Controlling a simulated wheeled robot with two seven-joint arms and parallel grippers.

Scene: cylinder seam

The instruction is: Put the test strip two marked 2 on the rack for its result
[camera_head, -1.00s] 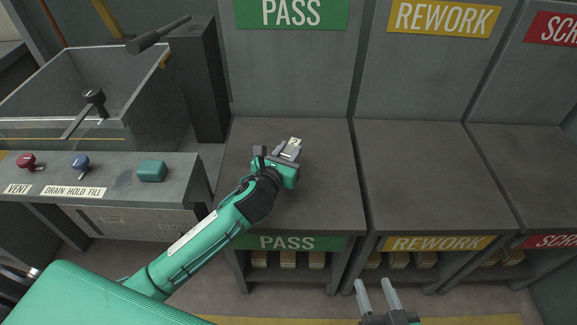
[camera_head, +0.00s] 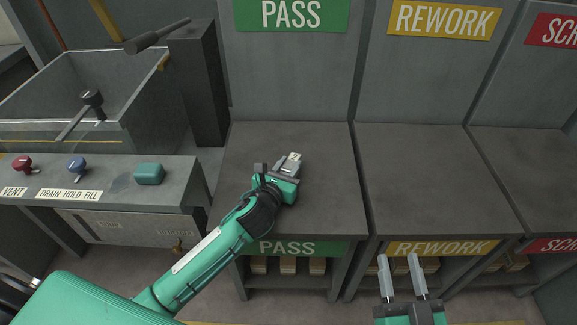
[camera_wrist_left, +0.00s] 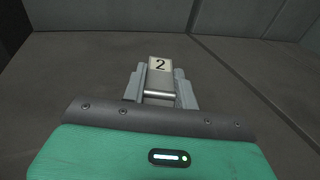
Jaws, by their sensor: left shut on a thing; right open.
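A metal cylindrical part lies across between the fingers just below the label. In the head view my left gripper (camera_head: 289,164) is shut on the strip (camera_head: 295,157) over the grey top of the PASS rack (camera_head: 325,185). I cannot tell whether the strip touches the surface. My right gripper (camera_head: 402,264) is open and empty in front of the REWORK rack.
The REWORK rack (camera_head: 425,175) and the SCRAP rack (camera_head: 535,160) stand to the right with bare tops. At left are an open grey tank (camera_head: 150,105) and a bench with red (camera_head: 22,164) and blue (camera_head: 77,165) knobs and a teal block (camera_head: 149,174).

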